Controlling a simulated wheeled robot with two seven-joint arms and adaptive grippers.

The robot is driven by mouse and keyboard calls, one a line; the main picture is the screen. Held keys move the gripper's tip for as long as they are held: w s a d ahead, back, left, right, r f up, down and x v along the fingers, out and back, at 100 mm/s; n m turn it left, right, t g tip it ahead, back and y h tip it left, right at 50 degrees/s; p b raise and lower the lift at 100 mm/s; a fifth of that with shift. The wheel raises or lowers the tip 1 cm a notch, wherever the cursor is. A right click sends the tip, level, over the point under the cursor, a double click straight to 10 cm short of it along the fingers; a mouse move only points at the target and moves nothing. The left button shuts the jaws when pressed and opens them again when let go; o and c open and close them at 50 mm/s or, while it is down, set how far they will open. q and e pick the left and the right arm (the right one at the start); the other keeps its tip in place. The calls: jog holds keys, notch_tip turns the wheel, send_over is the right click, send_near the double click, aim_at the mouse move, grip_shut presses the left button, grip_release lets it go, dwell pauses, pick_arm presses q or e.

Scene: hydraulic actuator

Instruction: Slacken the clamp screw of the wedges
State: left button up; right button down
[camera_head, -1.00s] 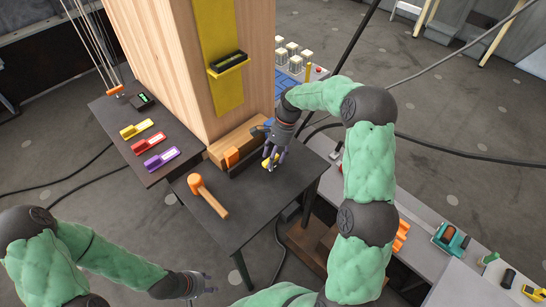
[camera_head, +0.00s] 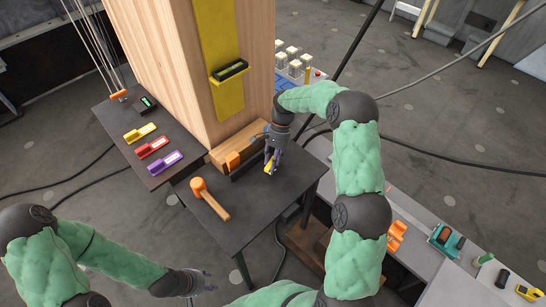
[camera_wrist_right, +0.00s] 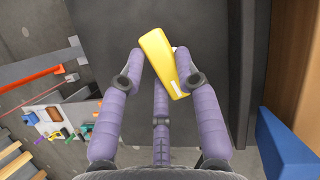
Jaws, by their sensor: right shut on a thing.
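My right gripper (camera_head: 271,166) is over the dark table, in front of the wooden block. It is shut on a yellow piece (camera_wrist_right: 160,60), seen tilted between the purple fingers in the right wrist view. The yellow piece also shows in the head view (camera_head: 269,168). An orange block (camera_head: 233,160) stands at the dark bar by the foot of the tall wooden block (camera_head: 190,75). I cannot make out a clamp screw, or which parts are the wedges. My left gripper (camera_head: 204,282) looks open and empty at the lower left, away from the table.
An orange-headed mallet (camera_head: 210,198) lies on the dark table (camera_head: 250,210). Yellow, red (camera_head: 152,147) and purple (camera_head: 164,163) tagged pieces lie on the side table. A blue block (camera_wrist_right: 285,145) is close on the right in the wrist view. Tools lie on the grey bench (camera_head: 415,225) at right.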

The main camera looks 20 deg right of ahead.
jog(key=n+p, duration=0.1)
jog(key=n, duration=0.2)
jog(key=shift+w+r+g+h+p, duration=0.1)
jog(key=shift+g+h+p, duration=0.25)
jog(key=shift+g+h, duration=0.05)
jog(key=n+h+p, duration=0.1)
jog(key=n, duration=0.2)
jog(key=shift+w+n+g, duration=0.15)
jog(key=shift+n+g, duration=0.15)
jog(key=shift+g, duration=0.1)
jog(key=n+h+p, duration=0.1)
jog(key=n, duration=0.2)
jog(key=shift+w+a+h, duration=0.1)
jog(key=shift+h, duration=0.2)
jog(key=shift+a+n+h+p, duration=0.1)
jog(key=shift+n+h+p, duration=0.5)
jog(key=shift+n, duration=1.6)
jog(key=c, duration=0.9)
grip_release()
jog(key=shift+w, duration=0.1)
